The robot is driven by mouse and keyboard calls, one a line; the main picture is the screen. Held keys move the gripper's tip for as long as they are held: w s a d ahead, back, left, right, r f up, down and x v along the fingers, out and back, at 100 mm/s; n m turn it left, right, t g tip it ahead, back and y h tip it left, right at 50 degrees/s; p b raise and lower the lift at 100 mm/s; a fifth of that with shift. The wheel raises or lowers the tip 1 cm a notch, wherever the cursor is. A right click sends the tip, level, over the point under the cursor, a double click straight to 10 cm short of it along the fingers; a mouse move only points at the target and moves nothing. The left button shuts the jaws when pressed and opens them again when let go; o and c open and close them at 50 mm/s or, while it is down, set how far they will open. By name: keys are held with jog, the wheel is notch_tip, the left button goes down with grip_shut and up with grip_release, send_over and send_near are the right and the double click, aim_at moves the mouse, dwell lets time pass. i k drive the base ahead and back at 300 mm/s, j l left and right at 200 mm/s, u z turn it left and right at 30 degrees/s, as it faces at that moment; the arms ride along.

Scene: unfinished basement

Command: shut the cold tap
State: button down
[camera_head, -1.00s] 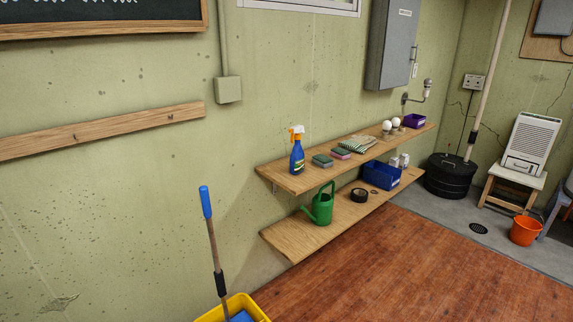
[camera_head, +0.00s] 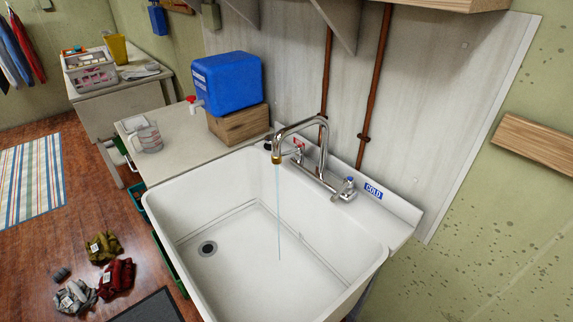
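The cold tap (camera_head: 348,188) is a chrome handle at the right end of the faucet, beside a blue label reading COLD (camera_head: 373,190). The hot tap (camera_head: 298,155) is at the left end, near a red label. The chrome spout (camera_head: 300,122) arches over the white sink (camera_head: 378,262). A thin stream of water (camera_head: 278,210) falls from its brass tip into the basin. The drain (camera_head: 208,248) is at the basin's left. My gripper does not show in this view.
A blue water container (camera_head: 228,82) with a red-and-white spigot stands on a wooden block (camera_head: 240,124) left of the sink. A measuring jug (camera_head: 148,138) stands on the counter. Copper pipes (camera_head: 376,75) run behind the faucet.

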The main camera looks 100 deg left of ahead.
aim_at(349, 181)
jog(key=i+l+u, duration=0.1)
jog(key=u, duration=0.35)
jog(key=i+l+u, duration=0.25)
jog(key=u, duration=0.25)
jog(key=i+l+u, duration=0.2)
jog(key=u, duration=0.25)
